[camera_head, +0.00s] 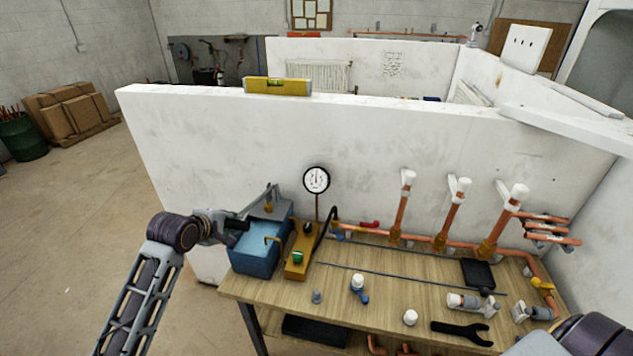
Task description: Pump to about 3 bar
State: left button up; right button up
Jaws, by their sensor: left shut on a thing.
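The test pump has a blue tank (254,262) at the left end of the workbench, with a grey metal lever (271,196) above it. A brass-coloured pump block (299,262) with a green knob (298,257) stands beside the tank. The round white pressure gauge (316,180) stands on a stem behind the block; its needle points roughly upward, but the figures are too small to read. My left gripper (234,232) is at the tank's upper left, shut on a dark bar that looks like the pump handle (239,225). My right gripper is out of view.
Copper pipes (447,214) with white caps rise along the wall behind the bench. A long thin rod (400,278), a black wrench (462,331), valves (358,286) and small fittings lie on the bench (265,292). A yellow level (277,86) rests on the wall top.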

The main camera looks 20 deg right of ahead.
pick_arm(q)
jog(key=shift+w+d+r+g+y, duration=0.15)
jog(key=shift+w+r+g, duration=0.05)
jog(key=shift+r, duration=0.4)
jog(key=shift+w+d+r+g+y, duration=0.1)
jog(key=shift+w+r+g+y, duration=0.1)
jog(key=shift+r, duration=0.4)
jog(key=shift+s, duration=0.1)
jog(key=o, duration=0.9)
jog(key=shift+r, duration=0.1)
jog(key=shift+w+d, duration=0.15)
jog(key=shift+w, duration=0.05)
